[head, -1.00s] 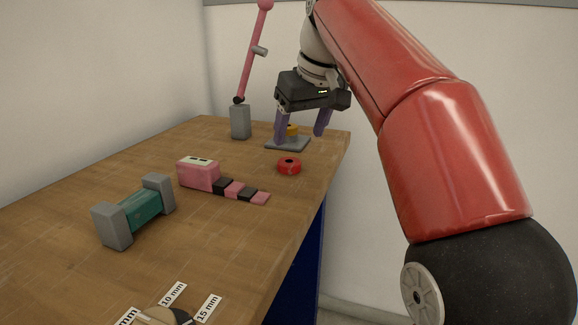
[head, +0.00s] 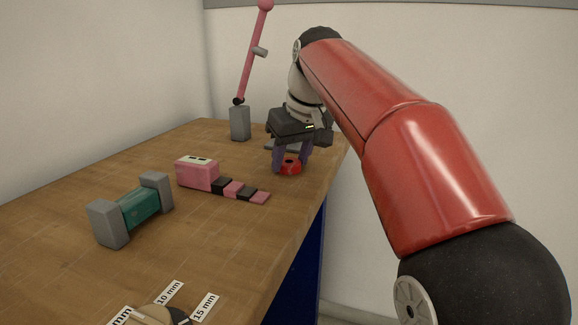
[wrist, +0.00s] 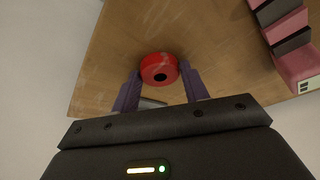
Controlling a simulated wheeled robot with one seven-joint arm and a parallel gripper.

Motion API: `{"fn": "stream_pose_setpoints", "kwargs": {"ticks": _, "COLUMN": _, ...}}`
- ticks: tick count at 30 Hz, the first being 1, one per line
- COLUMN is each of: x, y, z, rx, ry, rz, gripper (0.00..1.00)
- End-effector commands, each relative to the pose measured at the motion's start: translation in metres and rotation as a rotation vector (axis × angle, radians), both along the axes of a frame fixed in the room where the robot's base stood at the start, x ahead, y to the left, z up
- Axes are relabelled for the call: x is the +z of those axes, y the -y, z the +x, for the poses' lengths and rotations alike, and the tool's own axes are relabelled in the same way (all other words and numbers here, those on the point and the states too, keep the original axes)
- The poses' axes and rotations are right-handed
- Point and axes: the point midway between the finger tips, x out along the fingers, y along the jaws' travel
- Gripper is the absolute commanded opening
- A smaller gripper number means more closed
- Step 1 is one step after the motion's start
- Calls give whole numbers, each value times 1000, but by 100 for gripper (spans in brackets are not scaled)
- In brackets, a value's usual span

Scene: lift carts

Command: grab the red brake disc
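The red brake disc (head: 290,168), a thick ring with a dark centre hole, lies on the wooden bench near its right edge. It also shows in the wrist view (wrist: 159,68), at the ends of the purple fingers. My gripper (head: 290,171) points down over the disc, with one finger on each side of it. In the wrist view my gripper (wrist: 160,72) is open, and narrow gaps seem to remain between disc and fingers. I cannot tell whether either finger touches it.
A pink and black stepped block (head: 198,173) lies left of the disc. A teal and grey piece (head: 140,207) is nearer. A grey post with a pink lever (head: 240,122) stands behind. A grey plate (head: 272,147) is partly hidden behind my gripper. Labels (head: 168,293) lie in front.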

Motion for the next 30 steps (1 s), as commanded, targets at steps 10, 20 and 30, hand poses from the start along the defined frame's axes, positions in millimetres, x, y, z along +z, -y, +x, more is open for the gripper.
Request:
{"fn": "stream_pose_setpoints", "kwargs": {"ticks": 10, "x": 1, "y": 0, "z": 0, "rx": 0, "ry": 1, "rz": 1, "gripper": 14}}
{"fn": "stream_pose_setpoints", "kwargs": {"ticks": 20, "x": 17, "y": 0, "z": 1, "rx": 0, "ry": 3, "rz": 1, "gripper": 14}}
{"fn": "stream_pose_setpoints", "kwargs": {"ticks": 30, "x": 77, "y": 0, "z": 1, "rx": -1, "ry": 4, "rz": 2, "gripper": 14}}
